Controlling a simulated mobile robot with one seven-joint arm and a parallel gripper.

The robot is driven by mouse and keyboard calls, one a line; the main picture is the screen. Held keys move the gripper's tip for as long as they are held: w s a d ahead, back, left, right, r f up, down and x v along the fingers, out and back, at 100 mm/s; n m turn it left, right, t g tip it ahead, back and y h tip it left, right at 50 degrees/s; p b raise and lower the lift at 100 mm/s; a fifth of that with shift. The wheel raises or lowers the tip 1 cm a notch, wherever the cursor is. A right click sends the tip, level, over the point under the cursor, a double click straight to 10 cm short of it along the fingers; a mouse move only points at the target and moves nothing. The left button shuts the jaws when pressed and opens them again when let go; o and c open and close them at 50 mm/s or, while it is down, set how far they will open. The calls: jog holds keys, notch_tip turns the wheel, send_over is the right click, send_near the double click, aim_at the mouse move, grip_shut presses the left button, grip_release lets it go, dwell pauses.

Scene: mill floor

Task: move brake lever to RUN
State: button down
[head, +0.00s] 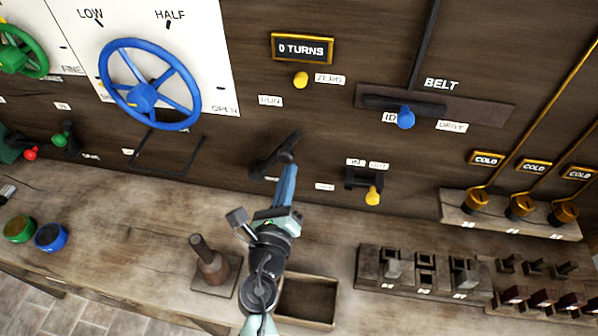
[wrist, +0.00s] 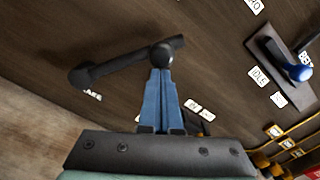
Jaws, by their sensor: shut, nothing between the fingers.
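The black brake lever (head: 270,163) is on the dark wooden panel; it also shows in the wrist view (wrist: 118,64). Its arm slants, with a round dark knob (wrist: 162,56) near one end. The RUN label (head: 270,100) is on the panel above it, and a small label I cannot read for sure (head: 324,186) is to its lower right. My gripper (head: 289,168) has its blue fingers closed together, with the tips at the knob. In the wrist view the fingertips (wrist: 161,73) overlap the knob's lower edge; I cannot tell whether they touch it. Nothing is held.
A yellow-knobbed IN/OUT lever (head: 373,195) is to the right, and a blue-knobbed BELT lever (head: 405,117) above it. A blue wheel (head: 186,72) is at upper left.

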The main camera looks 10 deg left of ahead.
jog(key=shift+a+r+n+p, duration=0.9)
jog(key=shift+a+p, duration=0.05)
jog(key=shift+p, duration=0.05)
jog(key=shift+a+r+n+p, duration=0.1)
jog(key=shift+a+n+p, duration=0.35)
jog(key=shift+n, duration=0.05)
jog(key=shift+s, duration=0.15)
